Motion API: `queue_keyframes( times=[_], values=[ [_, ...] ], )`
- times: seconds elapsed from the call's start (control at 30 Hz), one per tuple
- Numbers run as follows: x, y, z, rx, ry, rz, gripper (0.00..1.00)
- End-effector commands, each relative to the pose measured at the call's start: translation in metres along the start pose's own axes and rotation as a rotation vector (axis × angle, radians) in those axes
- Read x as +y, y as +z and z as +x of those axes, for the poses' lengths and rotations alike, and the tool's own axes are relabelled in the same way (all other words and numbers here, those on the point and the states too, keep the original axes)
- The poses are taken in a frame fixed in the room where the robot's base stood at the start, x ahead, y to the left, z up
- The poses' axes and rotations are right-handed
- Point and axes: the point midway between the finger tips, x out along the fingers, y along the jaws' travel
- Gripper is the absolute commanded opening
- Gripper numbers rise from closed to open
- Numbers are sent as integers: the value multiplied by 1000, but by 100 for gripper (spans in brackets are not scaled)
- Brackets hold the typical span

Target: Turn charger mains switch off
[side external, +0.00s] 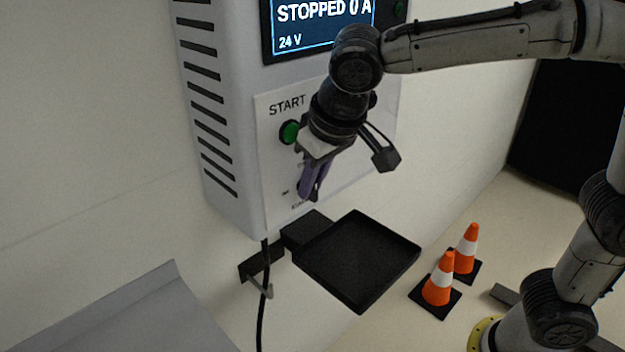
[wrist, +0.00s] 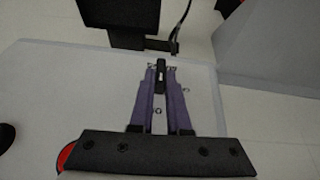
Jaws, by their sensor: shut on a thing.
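The charger (side external: 222,70) is a grey wall-mounted box with vent slots and a pale front panel (wrist: 60,85). Its screen (side external: 320,22) reads "STOPPED 0 A" and "24 V". My gripper (side external: 314,192) has purple fingers and reaches down to the low part of the panel. In the wrist view my gripper (wrist: 160,72) is closed on a small black mains switch knob (wrist: 160,78) with small marks around it. In the side view the fingers hide most of the knob, and its exact angle is hard to tell.
A green START button (side external: 289,132) sits up and left of the gripper. A red button (wrist: 67,157) shows partly in the wrist view. Below are an empty black tray (side external: 358,258), a hanging cable (side external: 262,310) and two traffic cones (side external: 438,285).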

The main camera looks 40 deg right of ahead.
Motion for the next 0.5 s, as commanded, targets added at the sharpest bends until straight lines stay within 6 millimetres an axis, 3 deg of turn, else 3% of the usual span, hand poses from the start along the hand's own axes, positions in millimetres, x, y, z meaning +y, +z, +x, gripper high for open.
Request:
queue_keyframes(
  times=[0.5],
  values=[
    [-10,1,1,1,406,-172,0]
  ],
)
